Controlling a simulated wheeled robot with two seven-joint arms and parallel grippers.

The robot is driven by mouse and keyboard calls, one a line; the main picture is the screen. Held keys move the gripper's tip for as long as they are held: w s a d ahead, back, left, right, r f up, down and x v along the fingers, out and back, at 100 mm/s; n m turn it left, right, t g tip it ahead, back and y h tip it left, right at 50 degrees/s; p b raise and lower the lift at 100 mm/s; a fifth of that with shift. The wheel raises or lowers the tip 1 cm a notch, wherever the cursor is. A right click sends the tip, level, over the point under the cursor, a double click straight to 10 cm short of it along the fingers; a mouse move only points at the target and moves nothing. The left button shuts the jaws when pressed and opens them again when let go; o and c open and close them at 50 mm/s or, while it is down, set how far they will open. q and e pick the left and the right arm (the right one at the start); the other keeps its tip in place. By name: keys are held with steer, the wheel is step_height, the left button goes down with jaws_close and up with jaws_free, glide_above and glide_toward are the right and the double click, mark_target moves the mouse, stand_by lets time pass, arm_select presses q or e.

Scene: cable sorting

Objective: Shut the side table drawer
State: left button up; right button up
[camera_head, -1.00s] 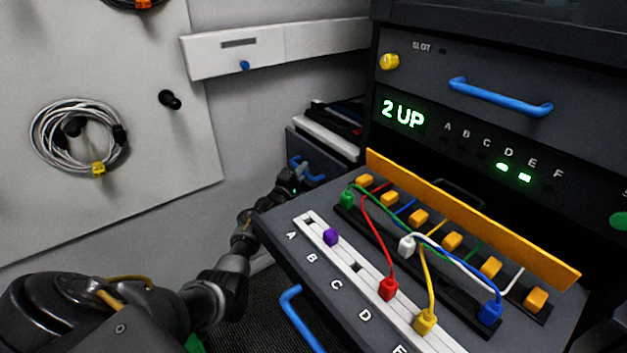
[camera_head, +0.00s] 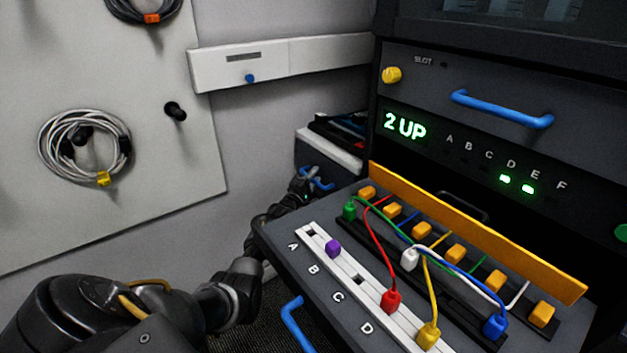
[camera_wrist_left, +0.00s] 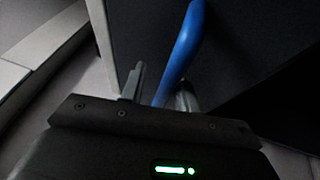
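The side table (camera_head: 330,148) stands beyond the big drawer, against the wall, with a white top. Its dark drawer front (camera_head: 308,158) looks nearly flush with the table; any small gap is hidden from here. The drawer has a blue handle (camera_head: 325,185), also large in the left wrist view (camera_wrist_left: 183,48). My left gripper (camera_head: 304,184) is at this handle. In the left wrist view its fingers (camera_wrist_left: 162,88) lie on either side of the handle's lower end. Whether they grip it or only stand around it is unclear. My right gripper is out of view.
A large pulled-out drawer (camera_head: 280,238) with coloured plugs and cables stands close beside my left forearm. Its own blue handle (camera_head: 298,325) juts out in front. A pegboard with a coiled cable (camera_head: 85,148) is at the left. A dark rack with a lit display (camera_head: 405,127) is at the right.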

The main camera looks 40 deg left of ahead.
arm_select(q)
steer(key=shift+f, duration=0.45)
steer(key=shift+s, duration=0.1)
steer(key=shift+s+d, duration=0.1)
steer(key=shift+s, duration=0.15)
steer(key=p+v, duration=0.2)
steer(key=v, duration=0.8)
steer(key=shift+p, duration=0.35)
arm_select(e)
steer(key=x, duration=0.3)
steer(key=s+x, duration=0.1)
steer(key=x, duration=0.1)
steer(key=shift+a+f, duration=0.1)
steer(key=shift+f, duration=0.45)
arm_select(q)
steer(key=shift+r, duration=0.15)
